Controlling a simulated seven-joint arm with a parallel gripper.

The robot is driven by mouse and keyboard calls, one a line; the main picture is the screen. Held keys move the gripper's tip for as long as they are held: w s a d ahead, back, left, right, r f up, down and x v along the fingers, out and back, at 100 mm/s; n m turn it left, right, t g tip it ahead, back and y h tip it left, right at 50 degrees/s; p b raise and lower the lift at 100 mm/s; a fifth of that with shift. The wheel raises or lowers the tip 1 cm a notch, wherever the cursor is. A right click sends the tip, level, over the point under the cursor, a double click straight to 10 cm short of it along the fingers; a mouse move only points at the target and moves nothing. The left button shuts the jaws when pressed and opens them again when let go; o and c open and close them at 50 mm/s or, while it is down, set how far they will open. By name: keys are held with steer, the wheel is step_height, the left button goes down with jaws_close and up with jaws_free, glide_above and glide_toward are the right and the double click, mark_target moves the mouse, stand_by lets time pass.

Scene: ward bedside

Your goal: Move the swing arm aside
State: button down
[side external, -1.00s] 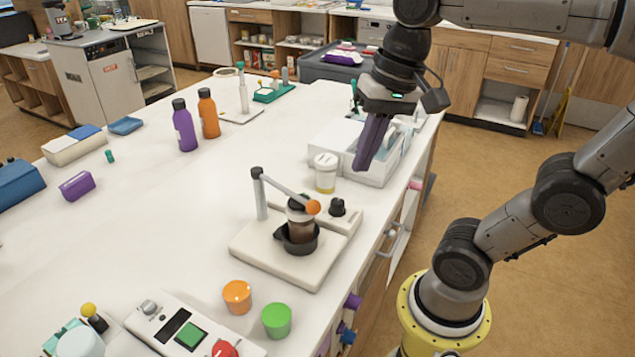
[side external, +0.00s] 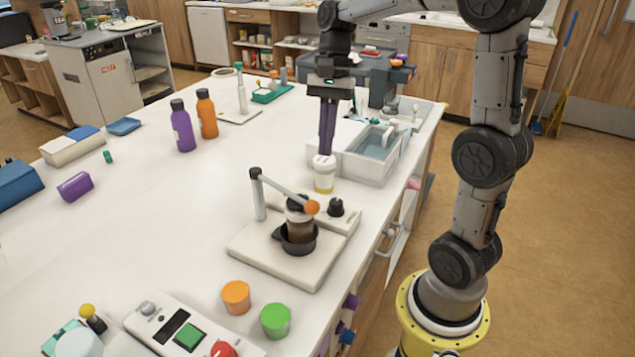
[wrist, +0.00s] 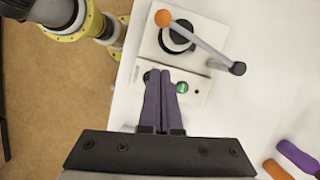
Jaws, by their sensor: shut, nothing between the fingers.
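The swing arm (side external: 284,189) is a grey bar on an upright post at the left of a cream base plate (side external: 283,263). Its orange knob (side external: 312,207) is at the free end, over a dark-lidded cup (side external: 299,226) in a black holder. In the wrist view the swing arm (wrist: 205,45) crosses from the orange knob (wrist: 163,18) to the dark post top (wrist: 238,68). My gripper (side external: 325,153) has purple fingers that point down, shut and empty. It is above and behind the base plate, near a white-lidded jar (side external: 324,174), apart from the swing arm.
A black knob (side external: 336,207) stands on the plate's raised back part. A white sink basin (side external: 375,155) is at the back right. Orange (side external: 236,297) and green (side external: 276,320) cups stand in front. Purple (side external: 183,126) and orange (side external: 207,114) bottles stand at left.

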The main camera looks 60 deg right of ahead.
mark_target(307, 201)
steer(key=s+a+f, duration=0.1)
steer(key=a+f, duration=0.4)
steer(key=f, duration=0.1)
steer(key=shift+a, duration=0.3)
steer(key=shift+a+f, duration=0.1)
steer(key=shift+a+m+t, duration=0.4)
steer(key=shift+a+m, duration=0.45)
steer(key=shift+m, duration=0.55)
steer(key=shift+w+a, duration=0.1)
steer(key=shift+a, duration=0.3)
steer(key=w+a+m+t, duration=0.2)
steer(key=w+a+m, duration=0.5)
steer(key=w+a, duration=0.4)
steer(key=shift+w+a+m+h, duration=0.25)
steer(key=shift+w+m+h, duration=0.1)
steer(key=shift+m+h, duration=0.05)
